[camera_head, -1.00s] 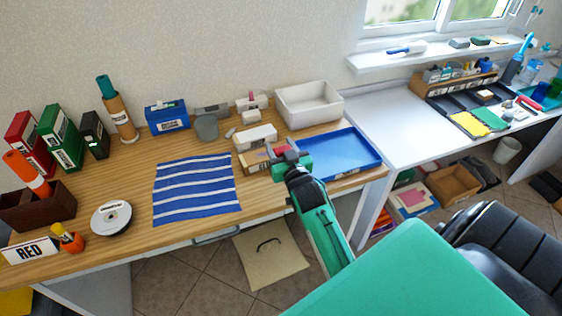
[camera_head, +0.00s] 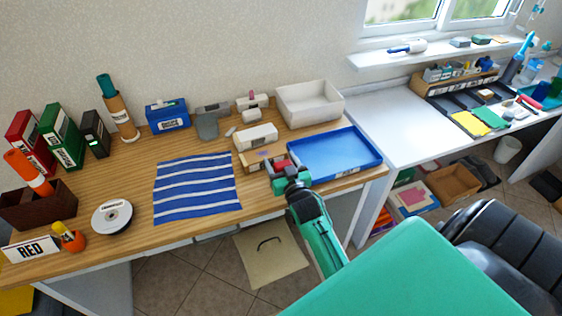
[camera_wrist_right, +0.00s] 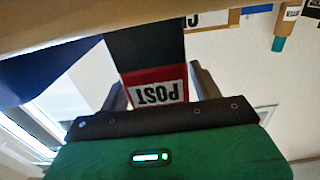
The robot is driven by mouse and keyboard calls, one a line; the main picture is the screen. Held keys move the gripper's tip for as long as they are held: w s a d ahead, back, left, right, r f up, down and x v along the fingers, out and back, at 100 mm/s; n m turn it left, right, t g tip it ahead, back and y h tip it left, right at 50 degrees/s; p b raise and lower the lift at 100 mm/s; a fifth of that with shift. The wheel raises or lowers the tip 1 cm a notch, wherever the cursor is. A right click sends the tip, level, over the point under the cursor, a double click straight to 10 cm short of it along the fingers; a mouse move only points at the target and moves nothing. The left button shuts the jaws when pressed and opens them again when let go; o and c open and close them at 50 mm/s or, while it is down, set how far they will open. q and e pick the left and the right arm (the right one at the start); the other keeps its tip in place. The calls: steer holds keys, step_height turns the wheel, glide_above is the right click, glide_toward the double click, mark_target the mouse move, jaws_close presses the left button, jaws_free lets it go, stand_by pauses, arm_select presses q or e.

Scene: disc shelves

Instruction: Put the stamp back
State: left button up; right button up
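The stamp shows in the right wrist view as a red block with a white POST label (camera_wrist_right: 158,88) and a dark part beyond it. My right gripper (camera_wrist_right: 160,90) has a finger on each side of the red block and appears closed on it. In the head view the red stamp (camera_head: 279,163) shows at the right gripper (camera_head: 283,170), above the desk's front edge, left of the blue tray (camera_head: 335,152). A low wooden holder (camera_head: 262,154) stands just behind the gripper, partly hidden. My left gripper is not in view.
A white box (camera_head: 256,136) and an open white bin (camera_head: 310,104) stand behind. A blue striped cloth (camera_head: 197,188) lies left of the gripper. A disc spindle (camera_head: 112,216), binders and a dark box (camera_head: 40,206) are further left.

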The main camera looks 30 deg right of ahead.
steer(key=shift+o, duration=0.3)
steer(key=shift+r, duration=0.15)
steer(key=b+v, duration=0.2)
steer(key=v, duration=1)
